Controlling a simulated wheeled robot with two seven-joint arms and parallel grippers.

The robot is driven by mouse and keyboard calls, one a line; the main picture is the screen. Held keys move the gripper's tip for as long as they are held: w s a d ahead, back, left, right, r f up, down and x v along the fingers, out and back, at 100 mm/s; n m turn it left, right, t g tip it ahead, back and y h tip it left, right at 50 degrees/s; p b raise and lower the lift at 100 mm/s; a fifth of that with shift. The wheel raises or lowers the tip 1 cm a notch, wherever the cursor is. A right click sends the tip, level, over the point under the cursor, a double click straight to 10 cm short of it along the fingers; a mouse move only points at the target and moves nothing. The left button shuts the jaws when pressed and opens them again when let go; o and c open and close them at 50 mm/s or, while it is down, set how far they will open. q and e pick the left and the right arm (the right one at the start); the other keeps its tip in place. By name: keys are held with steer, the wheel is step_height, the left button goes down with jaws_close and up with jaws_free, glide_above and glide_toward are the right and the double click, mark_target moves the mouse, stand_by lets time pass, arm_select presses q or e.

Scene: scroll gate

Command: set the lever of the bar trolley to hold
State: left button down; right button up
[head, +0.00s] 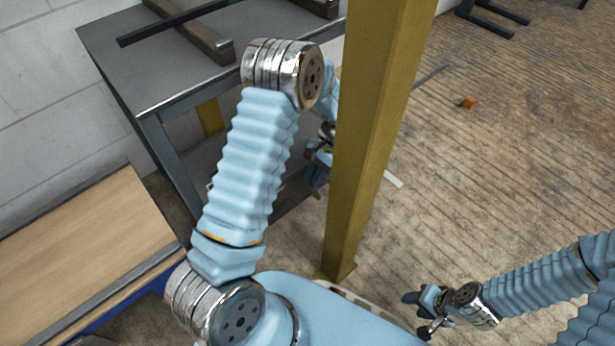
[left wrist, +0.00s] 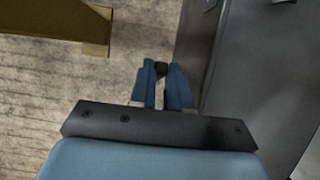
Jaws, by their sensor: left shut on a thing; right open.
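The bar trolley appears to be the grey metal frame (head: 165,75) at the upper left, with dark bars on its top. Its grey side panel (left wrist: 245,75) fills the right of the left wrist view. My left gripper (head: 318,170) is low beside the trolley, partly hidden by a yellow post. In the left wrist view its blue fingers (left wrist: 162,82) are shut on a small dark round knob (left wrist: 161,68), apparently the lever's end. The rest of the lever and any hold marking are hidden. My right gripper (head: 417,314) is open and empty at the lower right, away from the trolley.
The yellow post (head: 375,120) stands upright just right of my left arm; its base also shows in the left wrist view (left wrist: 60,22). A wooden-topped bench (head: 85,230) is at the lower left. A small orange block (head: 469,102) lies on the open floor at right.

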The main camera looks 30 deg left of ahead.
arm_select(q)
steer(key=shift+w+d+r+g+y, duration=0.15)
steer(key=shift+w+d+g, duration=0.1)
steer(key=shift+w+g, duration=0.3)
steer(key=shift+w+d+f+g+y, duration=0.1)
steer(key=shift+w+d+g+y, duration=0.1)
steer(key=shift+w+g, duration=0.35)
steer(key=shift+w, duration=0.15)
steer(key=c, duration=1.4)
jaws_free()
steer(key=shift+o, duration=0.2)
steer(key=p+v, duration=0.1)
steer(key=v, duration=0.6)
steer(key=shift+r, duration=0.25)
steer(key=shift+w+d, duration=0.1)
